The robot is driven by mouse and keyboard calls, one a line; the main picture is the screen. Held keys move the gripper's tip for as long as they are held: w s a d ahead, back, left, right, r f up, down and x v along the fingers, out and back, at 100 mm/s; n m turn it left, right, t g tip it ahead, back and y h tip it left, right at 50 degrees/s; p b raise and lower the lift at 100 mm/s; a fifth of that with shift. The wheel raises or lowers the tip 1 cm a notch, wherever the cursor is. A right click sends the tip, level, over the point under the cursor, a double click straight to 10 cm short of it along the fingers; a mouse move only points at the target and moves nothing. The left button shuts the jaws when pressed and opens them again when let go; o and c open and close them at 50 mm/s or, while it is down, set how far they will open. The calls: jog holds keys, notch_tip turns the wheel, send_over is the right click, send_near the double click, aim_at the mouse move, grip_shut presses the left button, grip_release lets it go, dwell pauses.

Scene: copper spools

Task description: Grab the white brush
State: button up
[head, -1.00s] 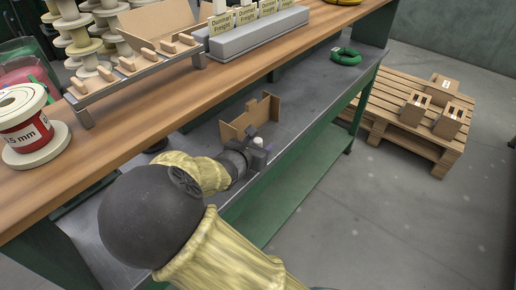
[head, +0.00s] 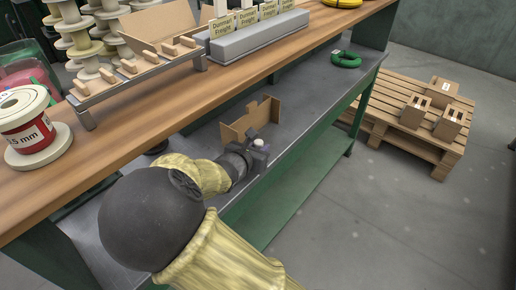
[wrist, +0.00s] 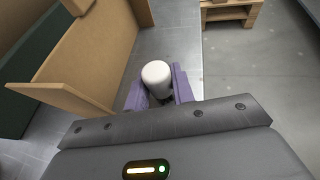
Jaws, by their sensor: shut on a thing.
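The white brush shows as a pale rounded cylinder end (wrist: 156,76) in the wrist view, between the two purple fingers. The rest of it is hidden by the fingers and my gripper body. In the head view only a small white tip (head: 259,142) shows at the end of my arm. My gripper (wrist: 158,92) is shut on it, over the grey lower shelf; it also shows in the head view (head: 260,151). I cannot tell whether the brush touches the shelf.
An open cardboard box (head: 249,119) stands on the lower shelf (head: 310,99), close beside my gripper. A green coil (head: 346,59) lies farther along the shelf. The wooden bench top (head: 160,98) overhangs behind. A pallet with small boxes (head: 412,108) stands on the floor at right.

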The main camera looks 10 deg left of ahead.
aim_at(259, 142)
jog(key=shift+r, duration=0.15)
jog(key=shift+s+d+r, duration=0.1)
jog(key=shift+d+r, duration=0.05)
jog(key=shift+r, duration=0.05)
notch_tip(259, 142, up, 7)
jog(key=p, duration=0.3)
jog(key=s+d+b, duration=0.4)
jog(key=s+d, duration=0.1)
jog(key=d, duration=0.3)
jog(key=s+d+b, duration=0.4)
jog(key=s+d, duration=0.1)
jog(key=d, duration=0.4)
jog(key=shift+f+b, duration=0.35)
jog(key=shift+b, duration=0.05)
jog(key=shift+w, duration=0.1)
